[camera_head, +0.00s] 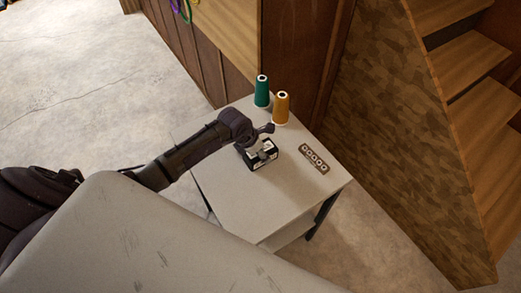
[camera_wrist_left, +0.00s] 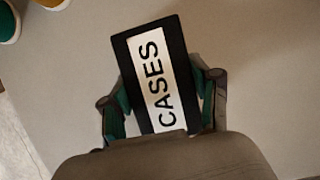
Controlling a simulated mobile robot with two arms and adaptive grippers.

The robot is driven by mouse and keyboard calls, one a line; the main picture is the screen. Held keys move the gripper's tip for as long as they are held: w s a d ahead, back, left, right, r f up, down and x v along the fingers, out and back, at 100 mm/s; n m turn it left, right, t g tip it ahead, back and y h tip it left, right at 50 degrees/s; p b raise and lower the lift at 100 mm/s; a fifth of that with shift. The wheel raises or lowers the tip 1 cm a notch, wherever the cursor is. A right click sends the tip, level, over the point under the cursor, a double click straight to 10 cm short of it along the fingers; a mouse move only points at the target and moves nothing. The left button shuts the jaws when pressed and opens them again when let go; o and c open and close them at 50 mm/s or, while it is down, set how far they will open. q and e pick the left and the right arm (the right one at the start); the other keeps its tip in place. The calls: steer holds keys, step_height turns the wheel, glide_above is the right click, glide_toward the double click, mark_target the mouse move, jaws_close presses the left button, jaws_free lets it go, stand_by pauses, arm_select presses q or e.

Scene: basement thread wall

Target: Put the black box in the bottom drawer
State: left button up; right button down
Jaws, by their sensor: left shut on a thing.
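The black box (camera_head: 262,163) has a white label and stands on the top of a small grey cabinet (camera_head: 230,196). In the left wrist view the black box (camera_wrist_left: 136,50) shows a white label reading "CASES". My left gripper (camera_head: 258,146) is shut on it, with one finger at each side of the box in the left wrist view (camera_wrist_left: 160,100). I cannot tell if the box is touching the top or just above it. A lower part of the cabinet (camera_head: 290,232) shows under the top's front edge; the bottom drawer cannot be made out clearly. My right gripper is not in view.
A green thread cone (camera_head: 262,91) and an orange thread cone (camera_head: 281,108) stand at the back of the cabinet top. A brown strip with several round marks (camera_head: 314,158) lies to the right of the box. Wooden stairs (camera_head: 470,115) rise at the right. A large grey surface fills the lower left.

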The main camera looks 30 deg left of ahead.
arm_select(q)
steer(key=shift+f, duration=0.2)
steer(key=shift+f, duration=0.2)
steer(key=o, duration=1.2)
